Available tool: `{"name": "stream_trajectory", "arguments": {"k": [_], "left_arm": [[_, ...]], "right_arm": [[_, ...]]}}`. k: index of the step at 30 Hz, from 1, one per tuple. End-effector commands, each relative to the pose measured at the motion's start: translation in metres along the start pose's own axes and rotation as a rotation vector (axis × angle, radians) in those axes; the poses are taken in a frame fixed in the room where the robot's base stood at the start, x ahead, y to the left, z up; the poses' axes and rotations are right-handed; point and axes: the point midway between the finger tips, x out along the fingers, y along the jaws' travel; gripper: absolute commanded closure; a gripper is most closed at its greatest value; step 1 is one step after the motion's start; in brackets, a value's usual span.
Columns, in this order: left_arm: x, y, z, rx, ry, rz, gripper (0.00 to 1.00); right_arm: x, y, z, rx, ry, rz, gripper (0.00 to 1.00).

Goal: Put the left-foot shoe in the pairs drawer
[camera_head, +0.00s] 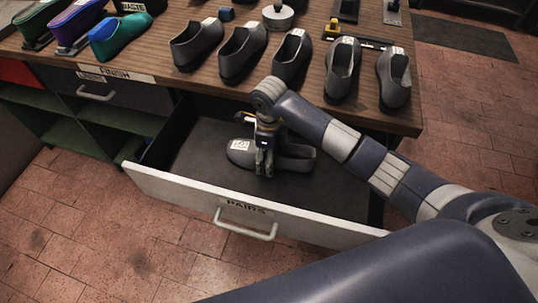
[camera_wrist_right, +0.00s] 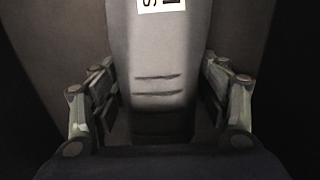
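A grey shoe (camera_head: 290,158) lies in the open pairs drawer (camera_head: 184,196), toe to the left, with a white label near the toe; I cannot read the label fully. My right gripper (camera_head: 264,165) is down in the drawer over the middle of this shoe. In the right wrist view the shoe (camera_wrist_right: 160,65) runs between the two fingers (camera_wrist_right: 160,100), one on each side, with a narrow dark gap visible beside it. The fingers look open around the shoe, not closed on it. My left gripper is not in view.
Several grey shoes (camera_head: 243,50) stand in a row on the wooden bench (camera_head: 180,88) above the drawer, some labelled. Coloured shoe forms (camera_head: 120,36) stand at left. A closed drawer marked FINISH (camera_head: 125,96) and green shelves (camera_head: 90,130) are left of the open drawer.

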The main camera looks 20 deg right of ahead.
Motion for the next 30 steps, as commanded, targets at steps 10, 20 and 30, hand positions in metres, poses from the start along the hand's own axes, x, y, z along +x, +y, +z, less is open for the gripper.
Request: {"name": "stream_trajectory", "arguments": {"k": [10,20,30], "left_arm": [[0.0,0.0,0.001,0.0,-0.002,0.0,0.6],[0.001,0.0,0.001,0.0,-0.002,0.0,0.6],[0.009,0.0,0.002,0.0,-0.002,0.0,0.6]], "right_arm": [[-0.001,0.0,0.0,0.0,0.0,0.0,0.13],[-0.028,-0.002,0.001,-0.002,-0.003,-0.005,0.13],[-0.099,-0.001,0.0,-0.001,-0.002,-0.004,0.13]]}}
